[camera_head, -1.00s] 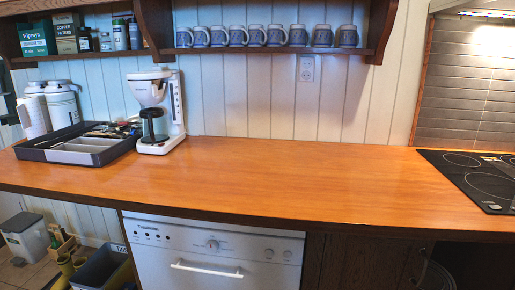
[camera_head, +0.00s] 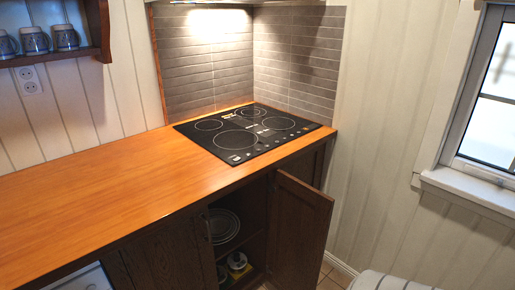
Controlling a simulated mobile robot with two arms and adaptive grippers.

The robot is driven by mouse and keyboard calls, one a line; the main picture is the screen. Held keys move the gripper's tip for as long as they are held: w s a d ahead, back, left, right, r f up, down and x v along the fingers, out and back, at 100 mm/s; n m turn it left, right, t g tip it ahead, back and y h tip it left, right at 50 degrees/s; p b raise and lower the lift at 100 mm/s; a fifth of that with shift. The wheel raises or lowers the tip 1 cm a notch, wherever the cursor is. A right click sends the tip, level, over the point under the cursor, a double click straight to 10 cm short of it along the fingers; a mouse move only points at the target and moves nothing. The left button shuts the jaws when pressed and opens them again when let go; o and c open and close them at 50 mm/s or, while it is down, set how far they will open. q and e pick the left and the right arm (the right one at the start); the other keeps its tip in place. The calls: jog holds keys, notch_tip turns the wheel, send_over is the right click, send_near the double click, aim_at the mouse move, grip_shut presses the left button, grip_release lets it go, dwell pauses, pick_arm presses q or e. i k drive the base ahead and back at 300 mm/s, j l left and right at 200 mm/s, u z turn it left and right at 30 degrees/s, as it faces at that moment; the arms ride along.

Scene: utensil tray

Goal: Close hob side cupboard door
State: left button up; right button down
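The hob side cupboard door (camera_head: 299,232) is dark brown wood and stands open below the hob (camera_head: 246,131), swung out to the right of its opening. The open cupboard (camera_head: 257,223) shows stacked plates (camera_head: 224,226) and a pot or lidded dish (camera_head: 237,261) inside. A closed dark wooden door (camera_head: 170,255) with a handle (camera_head: 207,229) is to the left of the opening. Neither of my grippers is in view.
The orange wooden worktop (camera_head: 105,190) is clear left of the hob. A white dishwasher (camera_head: 82,278) shows at the lower left. A white panelled wall (camera_head: 385,150) and a window (camera_head: 490,110) are at the right. A striped white object (camera_head: 390,281) is at the bottom right.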

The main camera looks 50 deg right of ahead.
aim_at(299, 215)
jog(key=k+l, duration=0.1)
jog(key=l, duration=0.35)
jog(key=k+l, duration=0.1)
jog(key=l, duration=0.35)
jog(key=k+l+u, duration=0.1)
jog(key=l, duration=0.3)
jog(key=k+l, duration=0.15)
jog(key=l, duration=0.3)
